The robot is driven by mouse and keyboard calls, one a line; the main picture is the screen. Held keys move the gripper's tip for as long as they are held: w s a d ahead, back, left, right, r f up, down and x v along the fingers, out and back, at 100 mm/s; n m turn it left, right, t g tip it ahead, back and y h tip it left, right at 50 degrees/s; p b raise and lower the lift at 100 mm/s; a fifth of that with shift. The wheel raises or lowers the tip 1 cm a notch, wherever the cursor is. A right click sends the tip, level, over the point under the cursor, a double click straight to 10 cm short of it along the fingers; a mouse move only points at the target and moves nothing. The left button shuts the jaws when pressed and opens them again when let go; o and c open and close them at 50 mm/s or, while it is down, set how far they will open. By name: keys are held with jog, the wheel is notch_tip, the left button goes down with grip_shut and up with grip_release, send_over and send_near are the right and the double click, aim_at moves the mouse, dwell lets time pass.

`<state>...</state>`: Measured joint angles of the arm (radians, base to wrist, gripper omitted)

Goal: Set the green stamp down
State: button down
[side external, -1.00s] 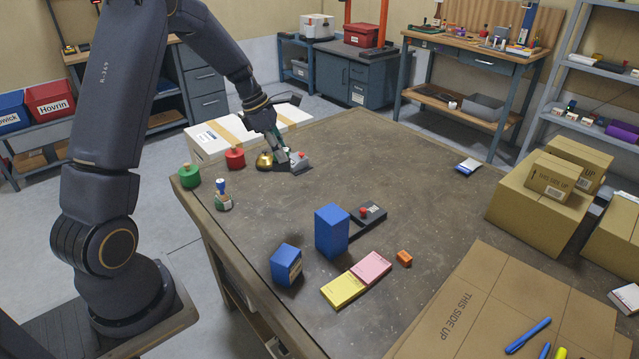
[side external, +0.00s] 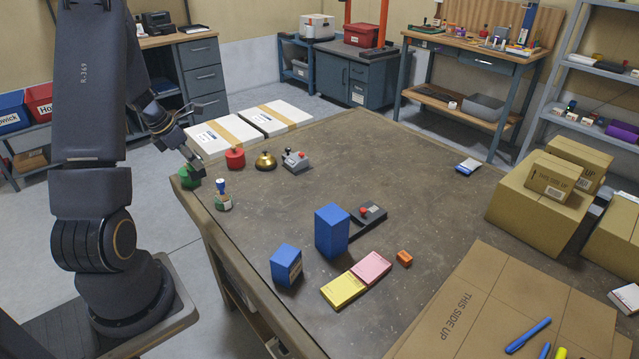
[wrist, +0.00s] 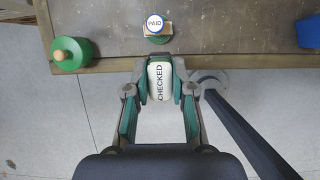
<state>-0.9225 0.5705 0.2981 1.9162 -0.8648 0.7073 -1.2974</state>
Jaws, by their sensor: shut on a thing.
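My gripper (wrist: 160,80) is shut on a small white-topped stamp (wrist: 161,82) marked CHECKED, seen from above in the wrist view. In that view the stamp shows against the floor, just off the table's edge. In the side view, my gripper (side external: 192,160) is at the table's far-left corner, close above a round green pot (side external: 188,179); the held stamp is too small to make out there. A blue-knobbed stamp (side external: 222,196) marked PAID stands upright on the table nearby.
The pot is left of my gripper in the wrist view. A red pot (side external: 235,159), brass bell (side external: 265,161) and grey stapler-like object (side external: 297,162) stand along the back edge. Blue boxes (side external: 332,232) stand farther forward. Table surface (side external: 270,210) between them is clear.

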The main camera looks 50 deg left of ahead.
jog(key=w+a+f, duration=0.9)
jog(key=shift+w+a+f, duration=0.15)
jog(key=shift+a+f, duration=0.1)
jog(key=shift+f, duration=0.05)
jog(key=shift+w+a+f, duration=0.1)
jog(key=shift+f, duration=0.1)
jog(key=shift+w+a+f, duration=0.1)
jog(key=shift+w+f, duration=0.05)
jog(key=shift+f, duration=1.45)
jog(key=shift+f, duration=0.15)
jog(key=c, duration=1)
grip_release()
